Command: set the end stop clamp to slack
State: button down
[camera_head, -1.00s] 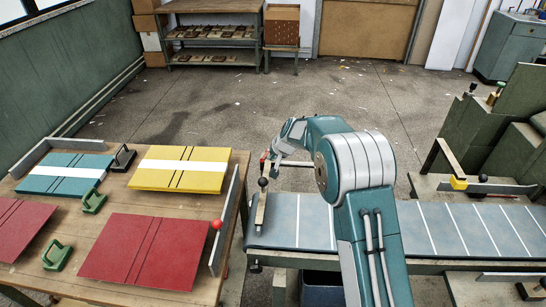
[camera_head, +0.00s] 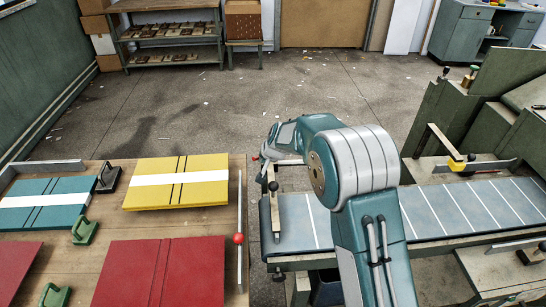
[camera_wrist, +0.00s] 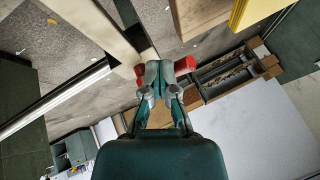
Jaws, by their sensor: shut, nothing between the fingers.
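A pale upright bar with a black ball-knob lever (camera_head: 274,188) stands at the left end of the blue-grey belt (camera_head: 296,222); it looks like the end stop and its clamp. Whether the clamp is tight or slack I cannot tell. My gripper (camera_head: 259,156) is at the end of my bent arm, just behind and above this knob in the picture, apparently apart from it. A pale bar (camera_wrist: 98,28) passes close beside the left fingertip. The black knob cannot be made out there.
A wooden table (camera_head: 215,222) at left holds a yellow board (camera_head: 208,166), red (camera_head: 190,270) and teal boards, and green-handled tools. A rail with a red knob (camera_head: 238,239) lines its right edge. A green machine (camera_head: 437,125) with a yellow-knobbed guide (camera_head: 457,167) stands right. Floor behind is open.

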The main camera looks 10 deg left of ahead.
jog(key=shift+d+r, duration=0.35)
jog(key=shift+d, duration=0.35)
jog(key=shift+w+a+f, duration=0.1)
jog(key=shift+a+f, duration=0.05)
jog(key=shift+a, duration=0.7)
jog(key=shift+a+f, duration=0.1)
jog(key=shift+a, duration=0.7)
jog(key=shift+w+d, duration=0.15)
jog(key=shift+d, duration=0.2)
